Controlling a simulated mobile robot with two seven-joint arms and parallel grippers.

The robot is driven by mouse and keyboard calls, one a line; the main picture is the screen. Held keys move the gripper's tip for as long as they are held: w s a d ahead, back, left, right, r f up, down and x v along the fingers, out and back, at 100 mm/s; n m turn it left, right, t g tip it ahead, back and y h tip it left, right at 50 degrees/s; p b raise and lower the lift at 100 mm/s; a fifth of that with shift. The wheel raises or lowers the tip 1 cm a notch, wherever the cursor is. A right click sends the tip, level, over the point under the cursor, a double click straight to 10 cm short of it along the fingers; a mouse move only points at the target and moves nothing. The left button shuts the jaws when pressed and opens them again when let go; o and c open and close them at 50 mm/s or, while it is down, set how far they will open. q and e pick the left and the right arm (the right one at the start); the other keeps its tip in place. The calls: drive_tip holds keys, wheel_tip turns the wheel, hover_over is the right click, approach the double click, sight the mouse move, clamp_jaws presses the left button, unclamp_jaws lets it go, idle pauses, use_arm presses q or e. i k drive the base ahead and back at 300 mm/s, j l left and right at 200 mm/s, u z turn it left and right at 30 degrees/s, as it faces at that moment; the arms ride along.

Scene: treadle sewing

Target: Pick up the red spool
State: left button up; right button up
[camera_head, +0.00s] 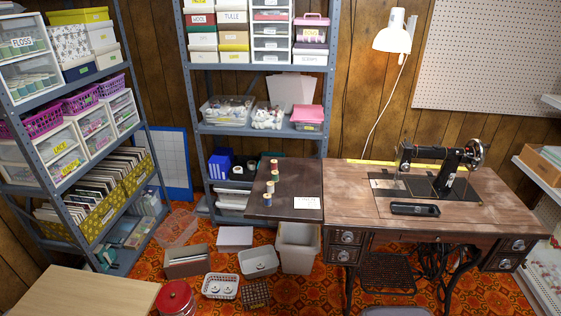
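Several small thread spools stand in a loose row on the dark wooden side leaf (297,176) of the sewing table. The farthest one, at the back of the row, looks like the red spool (274,162), though it is small and its colour is hard to make out. A green spool (275,175), a yellowish spool (270,187) and a blue spool (267,199) stand nearer the front. Neither of my grippers shows in the view.
A white card (306,203) lies right of the spools. The black sewing machine (450,165) and a black tray (415,209) are on the tabletop (480,205). A grey shelf stands behind the leaf. Bins and baskets (220,286) crowd the floor in front.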

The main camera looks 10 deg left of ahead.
sight(273, 162)
drive_tip(key=i+j+z, duration=0.2)
drive_tip(key=i+j, duration=0.15)
drive_tip(key=i+j+z, duration=0.15)
drive_tip(key=i+j, duration=0.15)
drive_tip(key=i+j+z, duration=0.2)
drive_tip(key=j, duration=0.3)
drive_tip(key=i+j+z, duration=0.2)
drive_tip(key=i+j, duration=0.15)
drive_tip(key=j, duration=0.1)
